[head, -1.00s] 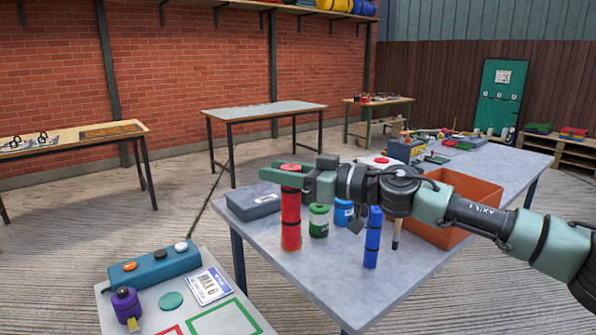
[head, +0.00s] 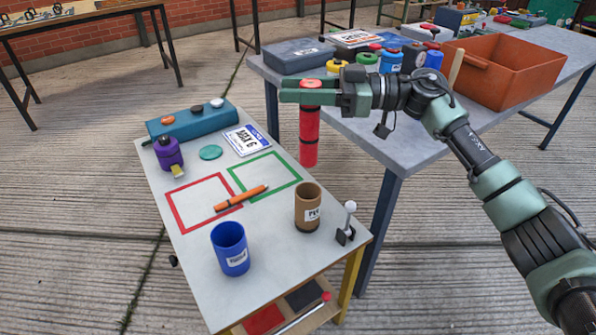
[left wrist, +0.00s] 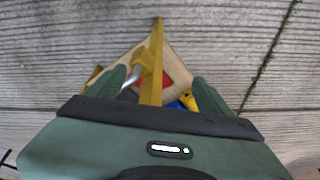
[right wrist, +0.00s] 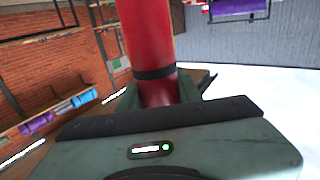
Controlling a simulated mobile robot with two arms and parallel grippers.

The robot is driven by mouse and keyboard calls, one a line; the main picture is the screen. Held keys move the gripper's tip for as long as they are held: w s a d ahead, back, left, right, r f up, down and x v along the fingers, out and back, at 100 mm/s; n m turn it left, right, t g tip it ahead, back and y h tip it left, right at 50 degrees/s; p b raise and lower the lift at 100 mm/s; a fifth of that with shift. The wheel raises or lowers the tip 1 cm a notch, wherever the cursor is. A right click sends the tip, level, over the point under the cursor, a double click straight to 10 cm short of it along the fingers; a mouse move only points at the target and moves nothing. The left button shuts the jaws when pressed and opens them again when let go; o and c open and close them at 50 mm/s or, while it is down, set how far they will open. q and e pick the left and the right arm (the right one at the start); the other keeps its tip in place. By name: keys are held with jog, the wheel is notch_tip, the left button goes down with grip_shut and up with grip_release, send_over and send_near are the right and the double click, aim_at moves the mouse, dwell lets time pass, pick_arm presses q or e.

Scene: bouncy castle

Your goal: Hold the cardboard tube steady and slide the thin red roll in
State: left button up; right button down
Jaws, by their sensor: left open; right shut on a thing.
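My right gripper (head: 305,94) is shut on the upper end of the thin red roll (head: 309,126), which hangs upright in the air by the small table's back right edge. The roll also shows between the fingers in the right wrist view (right wrist: 148,35). The brown cardboard tube (head: 308,212) stands upright on the small table (head: 205,275), open end up, apart from the roll. My left gripper is out of the head view. In the left wrist view its fingers (left wrist: 158,82) are open, with a yellow table leg beyond them.
On the small table are a blue cup (head: 231,252), an orange marker (head: 241,198), a silver-knobbed stand (head: 347,222), a purple bottle (head: 168,153) and a blue button box (head: 190,122). The grey table (head: 400,150) behind holds an orange bin (head: 510,75) and several jars.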

pick_arm(q)
jog(key=w+d+r+t+h, duration=0.2)
jog(key=w+d+r, duration=0.2)
jog(key=d, duration=0.4)
jog(key=w+d+r+t+h, duration=0.1)
jog(key=w+d+r+h, duration=0.15)
jog(key=d+r, duration=0.4)
jog(key=w+d+r+t+h, duration=0.2)
jog(key=w+d+r, duration=0.15)
jog(key=d, duration=0.55)
jog(key=m+t, duration=0.2)
jog(key=t, duration=0.6)
send_near(312, 188)
jog(key=shift+y, duration=0.35)
jog(key=x, duration=1)
jog(key=shift+d, duration=0.2)
jog(key=shift+c, duration=0.3)
